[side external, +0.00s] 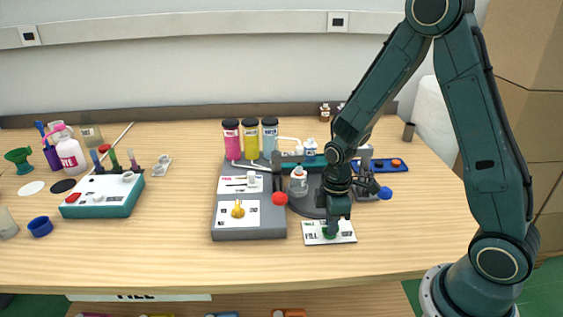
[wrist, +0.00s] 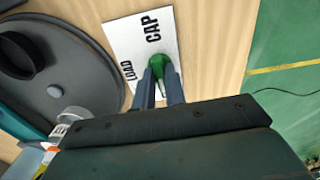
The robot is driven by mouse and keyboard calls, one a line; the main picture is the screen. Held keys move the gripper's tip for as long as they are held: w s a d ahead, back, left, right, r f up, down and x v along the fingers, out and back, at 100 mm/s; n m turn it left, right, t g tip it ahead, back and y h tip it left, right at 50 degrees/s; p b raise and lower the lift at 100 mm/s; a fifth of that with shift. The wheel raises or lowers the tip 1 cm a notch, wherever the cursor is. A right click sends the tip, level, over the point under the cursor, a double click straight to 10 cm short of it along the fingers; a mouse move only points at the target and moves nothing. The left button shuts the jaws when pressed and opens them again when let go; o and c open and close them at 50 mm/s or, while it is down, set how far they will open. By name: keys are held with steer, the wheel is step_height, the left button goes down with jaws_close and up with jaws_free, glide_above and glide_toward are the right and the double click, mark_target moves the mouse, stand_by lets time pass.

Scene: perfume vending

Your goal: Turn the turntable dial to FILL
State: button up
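The turntable dial is a green knob (side external: 329,232) on a white label plate (side external: 311,240) at the front of the bench. In the side view FILL reads at the plate's left. In the wrist view the green knob (wrist: 160,64) shows between my fingers, and LOAD and CAP read on the plate (wrist: 128,36). My gripper (side external: 332,226) points down over the knob. In the wrist view my gripper (wrist: 160,76) has one finger on each side of it. I cannot tell whether they press on it. The grey round turntable (wrist: 45,75) is beside the plate.
A grey station (side external: 248,232) with a yellow knob (side external: 238,210) and a red button (side external: 279,198) stands left of the plate. A white bottle (side external: 298,181) stands near the turntable. A blue tray (side external: 402,165) lies at right. The bench in front is clear.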

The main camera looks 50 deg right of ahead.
steer(key=o, duration=0.4)
steer(key=shift+r, duration=0.1)
step_height(320, 180, up, 14)
steer(key=shift+f, duration=0.2)
stand_by(0.6)
stand_by(0.3)
